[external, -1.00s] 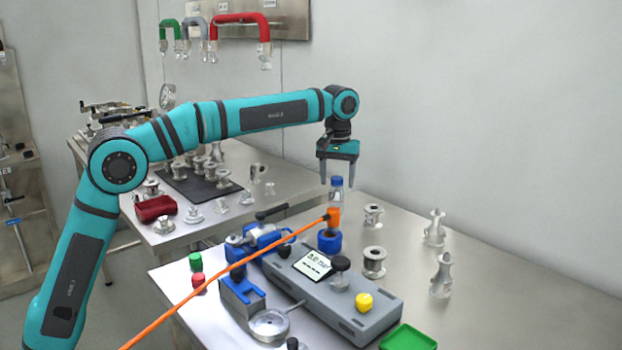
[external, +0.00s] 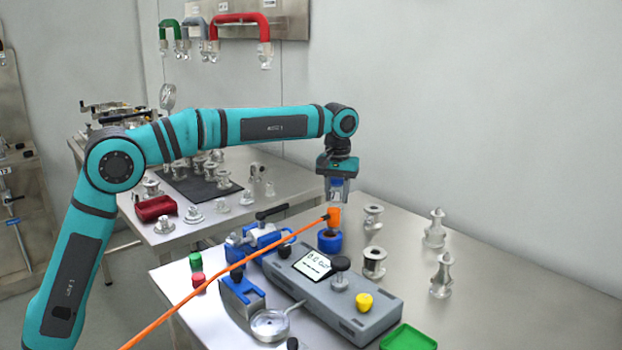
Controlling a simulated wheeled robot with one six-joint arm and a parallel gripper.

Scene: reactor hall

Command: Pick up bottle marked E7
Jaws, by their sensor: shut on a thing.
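A small clear bottle (external: 336,196) with a blue cap stands upright at the blue holder (external: 330,241), behind the orange end piece of a cable. My gripper (external: 337,190) points straight down over it and is shut on its upper part, around the blue cap. The fingers cover much of the cap. The marking on the bottle is too small to read. I cannot tell whether the bottle still rests in the holder.
An orange cable (external: 240,264) runs past the bottle. A grey device with a display (external: 312,265) stands in front. Metal spools (external: 374,262) and fittings (external: 441,275) stand to the right. A green tray (external: 408,339) lies at the front.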

